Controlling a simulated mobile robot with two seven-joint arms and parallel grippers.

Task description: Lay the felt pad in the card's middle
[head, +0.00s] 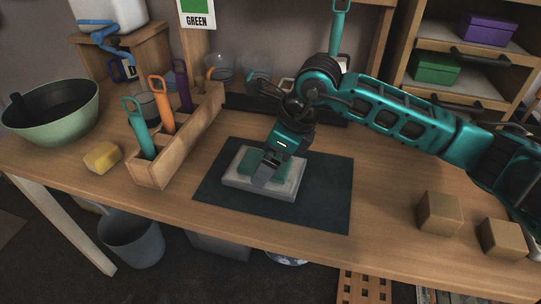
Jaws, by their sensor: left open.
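The green felt pad (249,160) lies on top of a pale grey slab (240,185), which looks like the card. The pad appears roughly central on it, but my gripper hides part of it. My left gripper (268,175) points down over the pad's right and front part, with its jaws open. I cannot tell whether its fingertips touch the pad. My right gripper is not in view.
The slab rests on a dark mat (325,205). Left of it stand a wooden rack (180,155) with several handled tools, a yellow block (102,157) and a green bowl (60,120). Two wooden cubes (438,212) (503,238) sit at the right.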

